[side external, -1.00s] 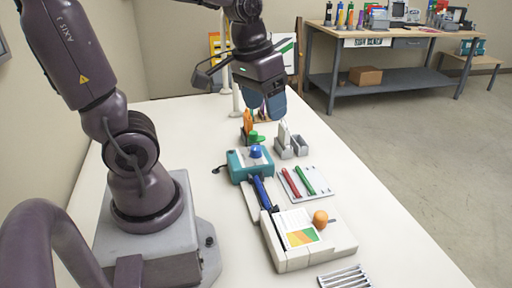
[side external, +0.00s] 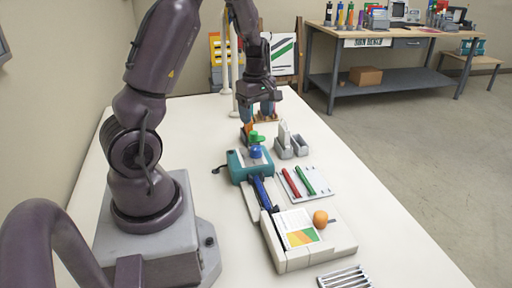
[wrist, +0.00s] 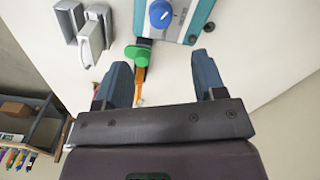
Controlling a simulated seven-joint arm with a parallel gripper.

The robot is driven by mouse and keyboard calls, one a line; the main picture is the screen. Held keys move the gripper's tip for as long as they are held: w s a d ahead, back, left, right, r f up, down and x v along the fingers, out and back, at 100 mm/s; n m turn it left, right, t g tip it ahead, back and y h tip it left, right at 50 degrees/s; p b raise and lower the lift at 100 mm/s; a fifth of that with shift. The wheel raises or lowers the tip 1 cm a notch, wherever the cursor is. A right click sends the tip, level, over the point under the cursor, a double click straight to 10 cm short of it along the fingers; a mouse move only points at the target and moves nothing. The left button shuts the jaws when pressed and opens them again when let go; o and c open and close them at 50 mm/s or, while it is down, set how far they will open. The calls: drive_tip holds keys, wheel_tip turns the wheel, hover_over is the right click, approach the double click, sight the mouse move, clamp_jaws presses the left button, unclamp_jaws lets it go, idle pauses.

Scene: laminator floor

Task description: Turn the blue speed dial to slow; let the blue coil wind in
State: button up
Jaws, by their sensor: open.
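The blue dial (side external: 255,152) sits on top of a teal box (side external: 237,170) in the side view. In the wrist view the blue dial (wrist: 160,13) shows at the top edge, with a white mark on it. A long blue piece (side external: 262,190), likely the blue coil, lies in the channel between the teal box and the pale machine. My gripper (side external: 262,115) is above the table, behind the dial and apart from it. In the wrist view my gripper (wrist: 161,78) has its two blue fingers spread with nothing held between them.
A green-topped orange tool (wrist: 138,56) stands close by the dial. Grey holders (side external: 290,146) stand to its right. Red and green rods (side external: 298,181) lie on a white plate. The pale machine (side external: 300,255) carries an orange knob (side external: 320,219). The right table edge is clear.

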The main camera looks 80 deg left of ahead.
sight(256, 148)
wheel_tip(256, 148, down, 12)
drive_tip(key=shift+r, duration=0.25)
drive_tip(key=shift+c, duration=0.3)
drive_tip(key=c, duration=0.9)
